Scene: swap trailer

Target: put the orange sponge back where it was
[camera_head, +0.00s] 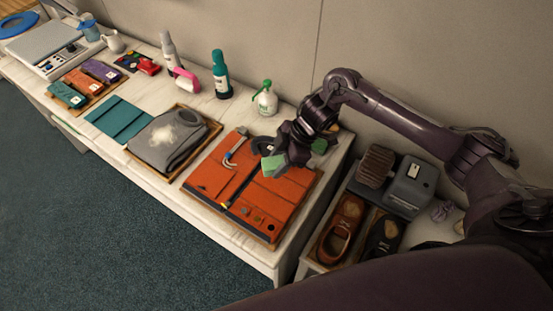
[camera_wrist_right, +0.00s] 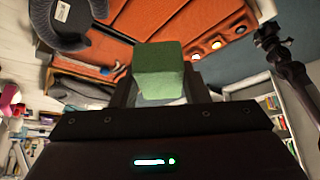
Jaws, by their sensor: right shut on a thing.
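My right gripper (camera_head: 283,158) is shut on a green sponge-like block (camera_head: 272,165) above the orange tool mat (camera_head: 213,178) on the table's near right end. The block also shows in the right wrist view (camera_wrist_right: 160,72), between the jaws. A second green patch (camera_head: 320,146) shows just right of the gripper; I cannot tell what it belongs to. I cannot make out an orange sponge; what I hold looks green. My left gripper is not in view.
A grey folded garment (camera_head: 165,142) lies on a tray left of the mat. A spray bottle (camera_head: 266,101) and a teal bottle (camera_head: 221,78) stand behind. Shoes (camera_head: 341,228) sit in a low box at the right. The table's front strip is clear.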

